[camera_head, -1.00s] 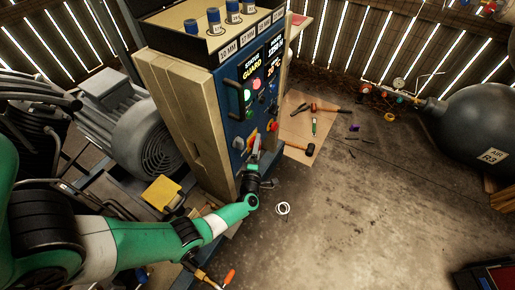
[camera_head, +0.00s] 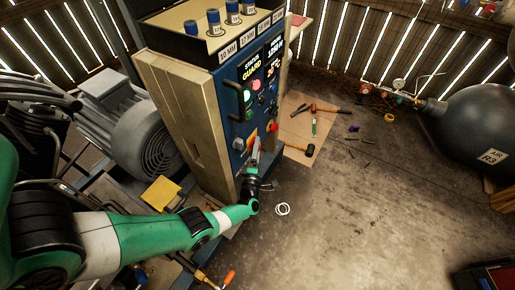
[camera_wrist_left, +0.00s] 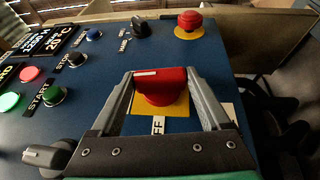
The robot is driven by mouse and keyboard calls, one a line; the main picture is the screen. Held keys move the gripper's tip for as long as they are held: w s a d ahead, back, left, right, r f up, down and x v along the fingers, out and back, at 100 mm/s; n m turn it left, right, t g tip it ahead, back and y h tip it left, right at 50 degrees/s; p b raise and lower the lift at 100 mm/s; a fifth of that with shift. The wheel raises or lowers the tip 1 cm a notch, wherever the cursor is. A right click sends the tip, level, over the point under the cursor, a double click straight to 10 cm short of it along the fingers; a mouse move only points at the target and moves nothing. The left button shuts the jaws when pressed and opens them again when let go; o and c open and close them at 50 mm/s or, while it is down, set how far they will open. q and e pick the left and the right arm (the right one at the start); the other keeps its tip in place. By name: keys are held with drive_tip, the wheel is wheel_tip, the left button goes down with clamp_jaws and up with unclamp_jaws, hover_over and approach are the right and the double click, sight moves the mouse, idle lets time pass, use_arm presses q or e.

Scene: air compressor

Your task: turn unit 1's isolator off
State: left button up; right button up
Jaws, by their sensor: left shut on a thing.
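The isolator is a red rotary knob (camera_wrist_left: 160,86) with a white line on its grip, on a yellow plate on the blue control panel (camera_head: 240,128). In the left wrist view its white line lies roughly crosswise between the fingers. My left gripper (camera_wrist_left: 161,78) has one finger on each side of the knob and is shut on it. A white label below the plate is partly hidden by the gripper; the letters "FF" show. In the head view the left gripper (camera_head: 255,155) reaches the panel's lower part and hides most of the knob. My right gripper is not in view.
A red mushroom button (camera_wrist_left: 190,20) on yellow, a black selector (camera_wrist_left: 140,27) and a start button (camera_wrist_left: 54,95) sit near the knob. A grey motor (camera_head: 140,125) stands left of the cabinet. Tools lie on a floor board (camera_head: 297,125). Open floor lies right.

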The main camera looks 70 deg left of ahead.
use_arm(q)
drive_tip(key=shift+f, duration=0.1)
drive_tip(key=o, duration=1.2)
drive_tip(key=shift+d, duration=0.1)
drive_tip(key=p+v, duration=0.2)
drive_tip(key=v, duration=0.9)
drive_tip(key=shift+s+d+f+p, duration=0.1)
drive_tip(key=shift+s+d+p, duration=0.1)
drive_tip(key=shift+p, duration=0.2)
